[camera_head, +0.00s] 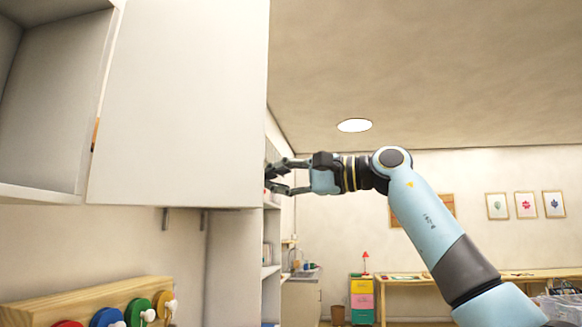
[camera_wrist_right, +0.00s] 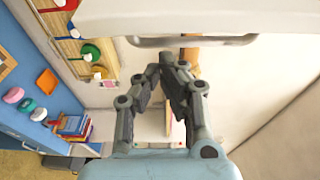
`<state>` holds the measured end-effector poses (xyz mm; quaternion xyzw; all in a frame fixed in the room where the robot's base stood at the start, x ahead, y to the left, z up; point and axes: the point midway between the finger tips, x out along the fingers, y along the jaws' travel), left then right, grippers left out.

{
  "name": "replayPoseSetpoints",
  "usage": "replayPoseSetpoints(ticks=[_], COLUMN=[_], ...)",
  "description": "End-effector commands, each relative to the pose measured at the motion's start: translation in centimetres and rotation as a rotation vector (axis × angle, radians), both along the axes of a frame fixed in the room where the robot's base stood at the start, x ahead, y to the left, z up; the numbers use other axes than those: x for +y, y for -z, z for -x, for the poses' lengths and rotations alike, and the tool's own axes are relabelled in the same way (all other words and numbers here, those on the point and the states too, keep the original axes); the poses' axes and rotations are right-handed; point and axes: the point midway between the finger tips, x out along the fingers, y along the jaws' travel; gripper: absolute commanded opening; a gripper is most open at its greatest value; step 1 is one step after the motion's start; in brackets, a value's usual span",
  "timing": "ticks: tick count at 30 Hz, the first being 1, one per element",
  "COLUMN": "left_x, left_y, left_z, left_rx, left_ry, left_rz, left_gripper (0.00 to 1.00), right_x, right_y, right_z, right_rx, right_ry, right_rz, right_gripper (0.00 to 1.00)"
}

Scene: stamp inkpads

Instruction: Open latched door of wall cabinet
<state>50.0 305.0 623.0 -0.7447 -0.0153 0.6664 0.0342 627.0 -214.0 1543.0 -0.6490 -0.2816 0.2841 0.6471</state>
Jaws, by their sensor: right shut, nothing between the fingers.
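The white wall cabinet door (camera_head: 185,100) fills the upper left of the head view. I cannot tell how far it stands open. A small orange-brown piece (camera_head: 95,134) shows at its left edge. In the right wrist view a grey bar handle (camera_wrist_right: 228,41) runs along the white panel, with an orange-brown part (camera_wrist_right: 190,55) below it. My right gripper (camera_head: 270,178) is at the door's right edge; the tips are partly hard to make out there. In the wrist view the gripper (camera_wrist_right: 168,62) is shut and empty, just short of the bar. My left gripper is not in view.
An open cabinet compartment (camera_head: 50,105) is at the far left. Below is a wooden rack with coloured discs (camera_head: 105,300). Tall shelving (camera_head: 270,255) stands behind the gripper. A desk (camera_head: 430,285) and coloured drawers (camera_head: 362,300) are farther back.

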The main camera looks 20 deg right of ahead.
Motion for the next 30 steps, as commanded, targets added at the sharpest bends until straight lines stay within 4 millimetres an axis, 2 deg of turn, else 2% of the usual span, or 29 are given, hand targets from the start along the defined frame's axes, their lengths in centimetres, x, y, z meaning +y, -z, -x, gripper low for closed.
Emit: replayPoseSetpoints(ticks=[1,6,12,19,24,30], left_x=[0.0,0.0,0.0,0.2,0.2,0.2], left_y=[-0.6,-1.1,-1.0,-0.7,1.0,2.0], left_z=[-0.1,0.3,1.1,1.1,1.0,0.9], left_rx=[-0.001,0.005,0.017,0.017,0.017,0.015], left_ry=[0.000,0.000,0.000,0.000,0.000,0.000], left_rz=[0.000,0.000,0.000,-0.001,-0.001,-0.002], left_gripper=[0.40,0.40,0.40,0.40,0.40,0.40], right_x=[0.2,0.8,0.8,1.0,2.3,3.9], right_y=[-0.2,-0.1,0.0,0.1,0.4,0.2], right_z=[0.7,1.8,2.1,2.4,5.3,8.3], right_rx=[0.000,0.000,0.000,-0.001,-0.006,-0.003], right_ry=[0.000,0.001,0.000,0.000,-0.002,-0.002], right_rz=[0.003,0.000,-0.001,0.000,0.003,0.000], right_gripper=[0.00,0.00,0.00,0.00,0.00,0.00])
